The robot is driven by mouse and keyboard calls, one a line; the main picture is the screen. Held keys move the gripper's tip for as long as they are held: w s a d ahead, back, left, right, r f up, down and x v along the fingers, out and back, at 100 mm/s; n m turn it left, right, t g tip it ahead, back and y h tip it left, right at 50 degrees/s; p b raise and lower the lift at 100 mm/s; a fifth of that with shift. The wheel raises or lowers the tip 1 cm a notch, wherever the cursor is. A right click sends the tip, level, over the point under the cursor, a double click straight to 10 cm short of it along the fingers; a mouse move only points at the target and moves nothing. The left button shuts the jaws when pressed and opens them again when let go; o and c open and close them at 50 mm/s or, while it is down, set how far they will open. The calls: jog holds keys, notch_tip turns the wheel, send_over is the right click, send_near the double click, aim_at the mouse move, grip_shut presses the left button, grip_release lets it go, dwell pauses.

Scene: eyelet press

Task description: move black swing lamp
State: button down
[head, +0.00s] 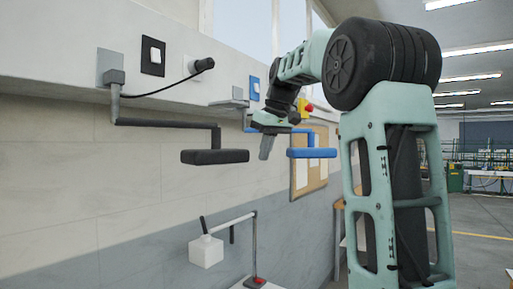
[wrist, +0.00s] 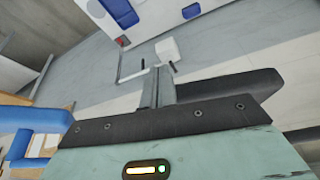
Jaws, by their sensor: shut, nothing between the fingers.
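The black swing lamp (head: 215,156) hangs from a thin dark arm on a grey wall bracket (head: 113,78). Its flat, bar-shaped head points out to the right in the head view. My gripper (head: 265,152) is shut and empty, pointing down just right of the head. In the wrist view my shut fingers (wrist: 160,75) stand left of the black head (wrist: 228,85), close to it. I cannot tell whether they touch. My gripper body hides part of the lamp there.
A similar blue lamp (head: 312,153) is right of my gripper; it shows at left in the wrist view (wrist: 38,120). A black wall switch (head: 152,55) and dark knob (head: 203,64) are above.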

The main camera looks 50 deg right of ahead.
jog(key=shift+w+d+r+p, duration=0.15)
jog(key=shift+w+p, duration=0.2)
jog(key=shift+w, duration=0.55)
jog(key=shift+w+d+p, duration=0.1)
jog(key=shift+w+p, duration=0.25)
jog(key=shift+w, duration=0.5)
jog(key=shift+n, duration=0.8)
jog(key=w+p, duration=0.1)
jog(key=w, duration=0.1)
jog(key=w+d+p, duration=0.1)
jog(key=w+p, duration=0.1)
jog(key=shift+w+d, duration=0.15)
jog(key=shift+d, duration=0.05)
